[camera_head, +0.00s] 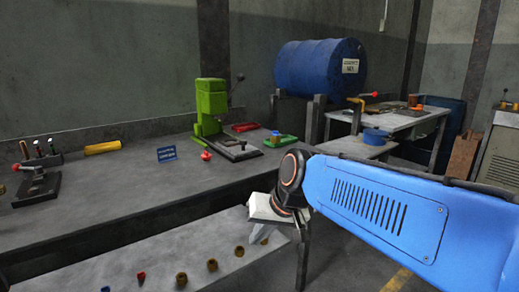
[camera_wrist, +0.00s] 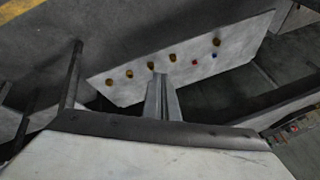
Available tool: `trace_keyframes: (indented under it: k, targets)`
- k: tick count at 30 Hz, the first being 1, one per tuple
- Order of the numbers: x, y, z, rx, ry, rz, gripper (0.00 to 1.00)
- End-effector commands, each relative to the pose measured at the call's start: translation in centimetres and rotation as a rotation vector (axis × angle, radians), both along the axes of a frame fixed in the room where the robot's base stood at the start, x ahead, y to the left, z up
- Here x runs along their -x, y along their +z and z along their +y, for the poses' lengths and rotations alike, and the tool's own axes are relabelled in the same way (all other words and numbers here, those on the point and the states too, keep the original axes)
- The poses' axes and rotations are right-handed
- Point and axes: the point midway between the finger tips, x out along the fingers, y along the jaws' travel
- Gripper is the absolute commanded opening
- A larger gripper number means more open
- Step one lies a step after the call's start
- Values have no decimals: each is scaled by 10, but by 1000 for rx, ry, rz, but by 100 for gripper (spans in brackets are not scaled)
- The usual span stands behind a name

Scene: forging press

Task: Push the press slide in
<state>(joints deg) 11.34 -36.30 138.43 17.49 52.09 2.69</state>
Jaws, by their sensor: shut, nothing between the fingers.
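The green press (camera_head: 210,105) stands on the grey workbench at the middle of the head view, with a dark base plate (camera_head: 236,147) in front of it. I cannot make out clearly which part is its slide. My gripper (camera_head: 262,238) is in front of the bench, to the right of and lower than the press, and apart from it. In the wrist view my gripper (camera_wrist: 163,98) shows as grey fingers shut together, with nothing between them. The press does not show in the wrist view.
A small black hand device (camera_head: 38,180) is at the bench's left. A yellow cylinder (camera_head: 102,147), blue sign (camera_head: 167,154) and red knob (camera_head: 206,155) are on the bench. A lower shelf (camera_head: 205,240) bears several small pieces. A blue drum (camera_head: 318,68) is behind.

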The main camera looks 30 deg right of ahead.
Motion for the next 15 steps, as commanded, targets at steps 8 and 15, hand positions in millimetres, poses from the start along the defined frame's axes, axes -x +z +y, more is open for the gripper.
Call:
trace_keyframes:
  k: [8, 15]
  targets:
    - [-89, 54, -49, -290, -327, -101, 0]
    - [-156, 101, -128, -525, -604, -225, 0]
